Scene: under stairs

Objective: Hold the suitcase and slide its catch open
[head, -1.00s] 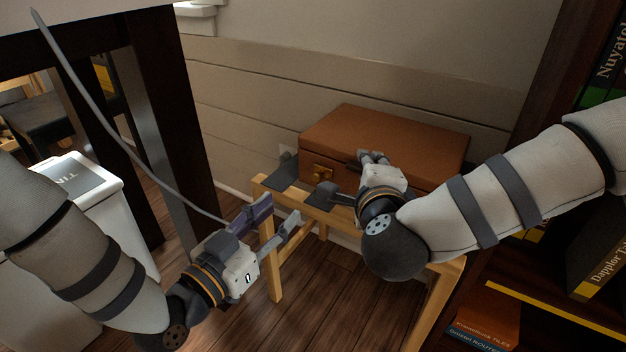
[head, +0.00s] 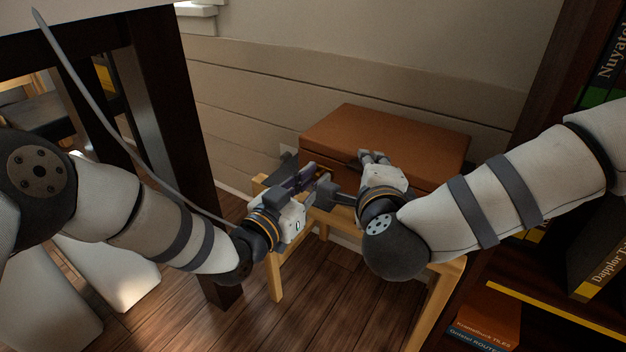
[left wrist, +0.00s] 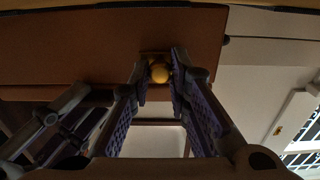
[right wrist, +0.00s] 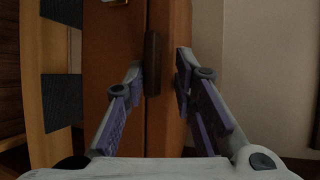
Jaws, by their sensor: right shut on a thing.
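The brown suitcase (head: 375,135) lies closed on a light wooden stand (head: 274,278). My right gripper (head: 374,158) is shut on the suitcase at its front; in the right wrist view its fingers stand either side of the dark handle (right wrist: 152,65), and the exact contact is unclear. My left gripper (head: 320,178) is at the suitcase's front left and hides the catch in the head view. In the left wrist view the round gold catch (left wrist: 160,73) sits between the open fingertips; I cannot tell whether they touch it.
Dark plates (right wrist: 62,100) stick out along the stand's front, close to both grippers. A bookshelf (head: 560,312) stands on the right, a dark table leg (head: 180,130) on the left. The pale wall (head: 250,110) is behind. The floor in front (head: 325,300) is clear.

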